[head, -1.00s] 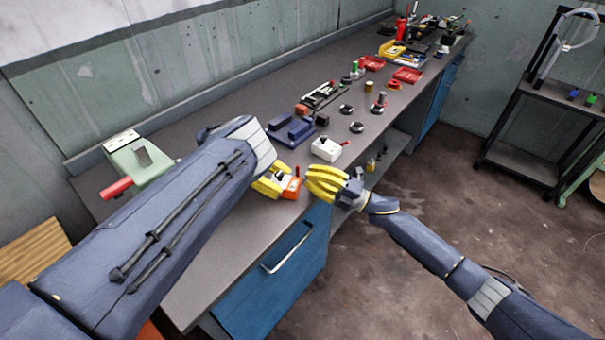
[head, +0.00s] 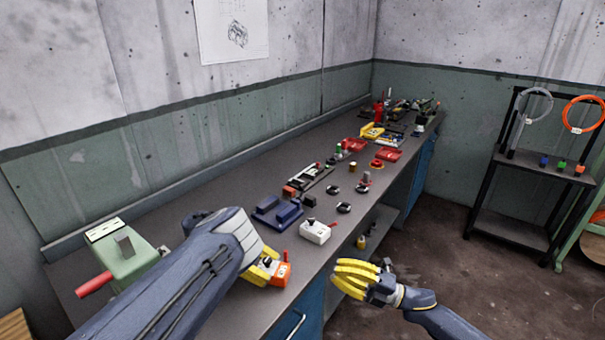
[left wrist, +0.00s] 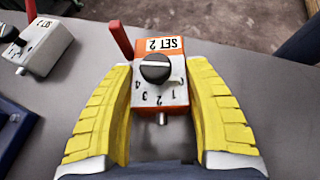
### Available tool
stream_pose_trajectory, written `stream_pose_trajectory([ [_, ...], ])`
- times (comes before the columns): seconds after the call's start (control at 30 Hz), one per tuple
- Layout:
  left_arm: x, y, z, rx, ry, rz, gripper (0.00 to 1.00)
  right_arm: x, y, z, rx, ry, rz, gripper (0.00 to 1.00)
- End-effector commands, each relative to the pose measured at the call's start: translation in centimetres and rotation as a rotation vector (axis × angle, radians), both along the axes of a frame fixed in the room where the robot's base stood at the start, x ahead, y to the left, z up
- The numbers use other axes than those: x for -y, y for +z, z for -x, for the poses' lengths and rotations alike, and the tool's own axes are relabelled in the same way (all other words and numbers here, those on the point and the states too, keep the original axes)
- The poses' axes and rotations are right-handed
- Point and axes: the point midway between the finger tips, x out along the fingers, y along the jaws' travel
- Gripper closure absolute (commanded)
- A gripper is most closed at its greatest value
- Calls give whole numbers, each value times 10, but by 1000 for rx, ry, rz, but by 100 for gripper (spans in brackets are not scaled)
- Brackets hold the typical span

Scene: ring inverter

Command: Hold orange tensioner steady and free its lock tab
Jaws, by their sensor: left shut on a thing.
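The orange tensioner (head: 281,274) sits on the bench near its front edge. In the left wrist view the tensioner (left wrist: 162,98) shows a white face with a dark slotted knob (left wrist: 155,68), numbers, a "SET 2" label, a metal pin at its near end and a red lever (left wrist: 121,38) on its left. My left gripper (head: 265,270) is shut on it, with a yellow finger along each side. My right gripper (head: 352,277) is off the bench's front edge, right of the tensioner, its yellow fingers apart from it. Whether those fingers are open is unclear. I cannot pick out the lock tab surely.
A white box with a red lever (head: 314,232) stands beyond the tensioner, beside a blue block fixture (head: 277,213). A green machine with a red handle (head: 122,253) is at left. Dark rings and red trays (head: 388,154) lie farther along the bench.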

Motion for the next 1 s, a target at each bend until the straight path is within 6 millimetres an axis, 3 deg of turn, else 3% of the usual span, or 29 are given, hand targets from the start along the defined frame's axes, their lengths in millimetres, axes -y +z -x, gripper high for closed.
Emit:
stream_pose_trajectory([
  [0.1,0,1,-1,1,0,0,79,0,0,0,0,0,0,100],
  [0.13,0,1,-1,1,0,0,46,0,0,0,0,0,0,100],
  [0.33,0,0,0,1,0,0,23,0,0,0,0,0,0,100],
  [0.67,-3,2,-1,0,1,0,23,0,0,0,-1,0,0,100],
  [1.0,-45,27,-15,3,3,1,23,0,0,0,-1,0,0,100],
])
